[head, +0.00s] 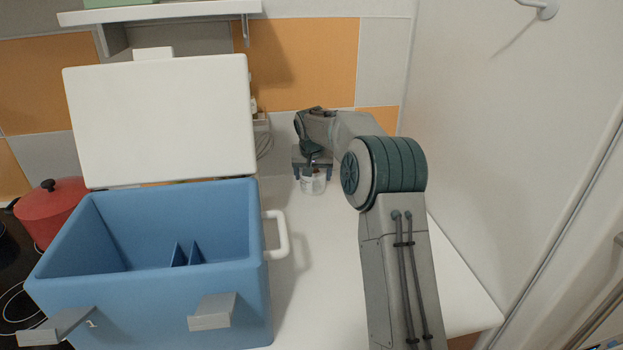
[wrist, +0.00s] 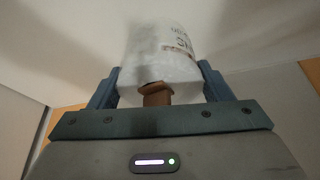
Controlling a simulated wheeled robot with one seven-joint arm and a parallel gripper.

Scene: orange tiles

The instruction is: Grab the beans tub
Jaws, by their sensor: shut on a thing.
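The beans tub is a small whitish, translucent tub (head: 313,184) near the back of the white counter, to the right of the blue cooler. My gripper (head: 312,174) reaches it from above and behind, with a blue finger on each side of it. In the wrist view the tub (wrist: 165,55) sits between the two blue fingers of my gripper (wrist: 160,85), which is shut on it. Dark lettering and a brown patch show on it. I cannot tell whether the tub still touches the counter.
A blue cooler (head: 165,292) with its white lid (head: 160,118) raised and a white side handle (head: 280,235) stands at the left. A red pot (head: 50,210) is behind it at far left. The counter (head: 310,270) between cooler and my arm is clear. A white wall (head: 500,130) bounds the right.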

